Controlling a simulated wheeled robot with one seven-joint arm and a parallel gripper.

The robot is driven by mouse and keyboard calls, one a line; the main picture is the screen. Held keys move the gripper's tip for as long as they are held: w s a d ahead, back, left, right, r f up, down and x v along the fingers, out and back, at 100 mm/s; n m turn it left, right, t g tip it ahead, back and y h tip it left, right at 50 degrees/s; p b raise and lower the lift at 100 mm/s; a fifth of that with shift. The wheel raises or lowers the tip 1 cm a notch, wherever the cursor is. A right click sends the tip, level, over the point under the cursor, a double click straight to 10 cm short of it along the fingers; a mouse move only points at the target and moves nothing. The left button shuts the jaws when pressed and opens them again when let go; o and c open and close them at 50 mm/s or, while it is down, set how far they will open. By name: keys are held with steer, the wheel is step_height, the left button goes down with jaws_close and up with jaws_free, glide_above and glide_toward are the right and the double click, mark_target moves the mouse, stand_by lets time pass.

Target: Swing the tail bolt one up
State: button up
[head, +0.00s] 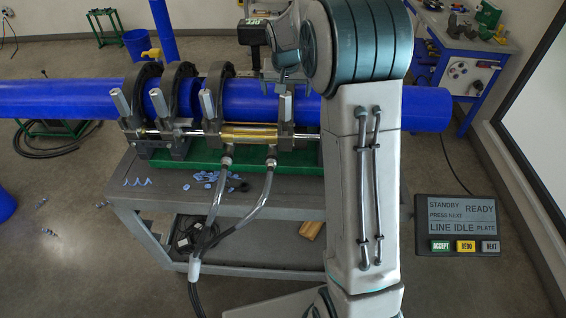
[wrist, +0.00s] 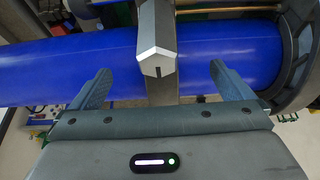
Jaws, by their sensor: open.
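Several grey bolts with thick handles stand along the front of the clamp rings in the head view; which one is tail bolt one is not marked. The rightmost bolt (head: 286,104) is by my arm. In the wrist view a grey bolt with a faceted end (wrist: 155,58) lies between my gripper's fingers, with a gap on both sides. My gripper (wrist: 158,82) is open and empty, over the blue pipe. In the head view, my gripper (head: 284,80) is above and behind the rightmost bolt, and my arm hides some of the clamp to its right.
The blue pipe (head: 60,98) runs through the dark clamp rings (head: 215,82). A gold cylinder (head: 250,134) and hoses are in front. Blue scraps (head: 215,177) lie on the grey cart (head: 150,196). A panel (head: 458,224) reads ready, line idle.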

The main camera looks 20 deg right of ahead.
steer(key=shift+v, duration=2.9)
steer(key=s+a+f+n+b, duration=0.1)
steer(key=s+f+b, duration=0.1)
steer(key=s, duration=0.9)
steer(key=s+a+f+n+y+b, duration=0.1)
steer(key=s+f+b, duration=0.1)
steer(key=s, duration=0.9)
steer(key=s+a+f+n+b, duration=0.1)
steer(key=s+a+f+b, duration=0.1)
steer(key=s, duration=0.9)
steer(key=shift+s+f+n+g, duration=0.3)
steer(key=shift+s+f, duration=0.1)
steer(key=shift+f, duration=0.2)
